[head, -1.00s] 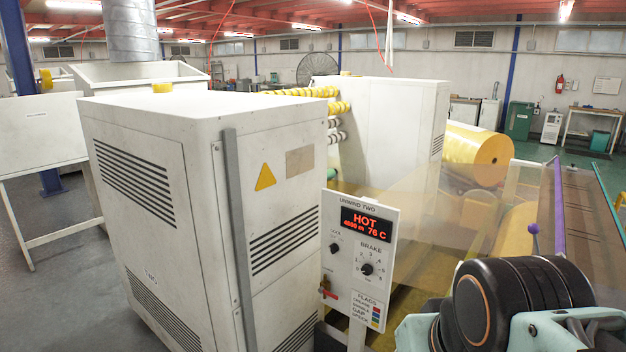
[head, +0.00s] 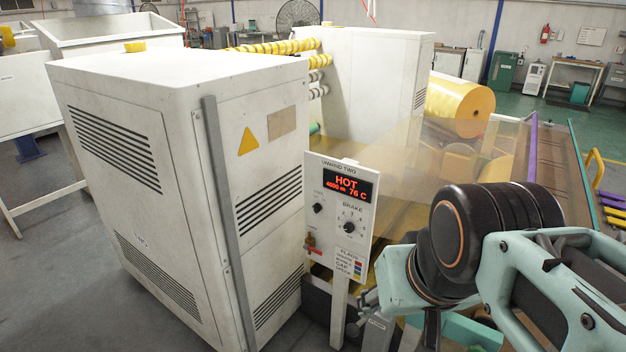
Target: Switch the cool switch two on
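The white control panel (head: 336,205) headed UNWIND TWO stands on a post in front of the large white cabinet. A larger black knob (head: 348,227) sits under the word BRAKE. My gripper is not in view.
Clear film and a yellow roll (head: 458,104) lie behind and to the right. Grey floor (head: 60,290) is free at the left.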

